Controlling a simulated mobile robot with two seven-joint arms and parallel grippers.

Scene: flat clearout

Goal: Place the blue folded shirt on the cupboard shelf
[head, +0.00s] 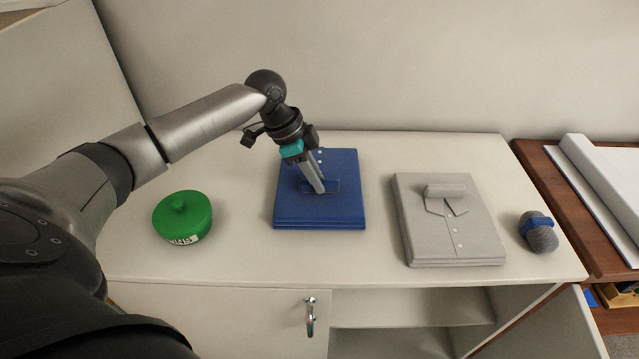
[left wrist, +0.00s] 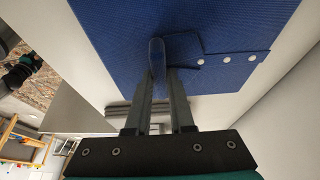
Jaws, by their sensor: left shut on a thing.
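The blue folded shirt (head: 345,205) lies flat on top of the white cupboard, in the middle of the head view. It fills the upper part of the left wrist view (left wrist: 225,25). My left gripper (head: 319,187) reaches down onto it from above, and its fingers are shut on a raised fold near the collar (left wrist: 157,58). I cannot tell whether the shirt is lifted off the top. The cupboard shelf (head: 400,307) shows in the open compartment below the top, with a bare board. My right gripper is not in view.
A green lidded pot (head: 182,220) stands left of the blue shirt. A grey folded shirt (head: 450,225) and a grey brush-like item with a blue band (head: 538,232) lie to the right. The cupboard door (head: 545,330) stands open at right; a closed door (head: 220,318) is at left.

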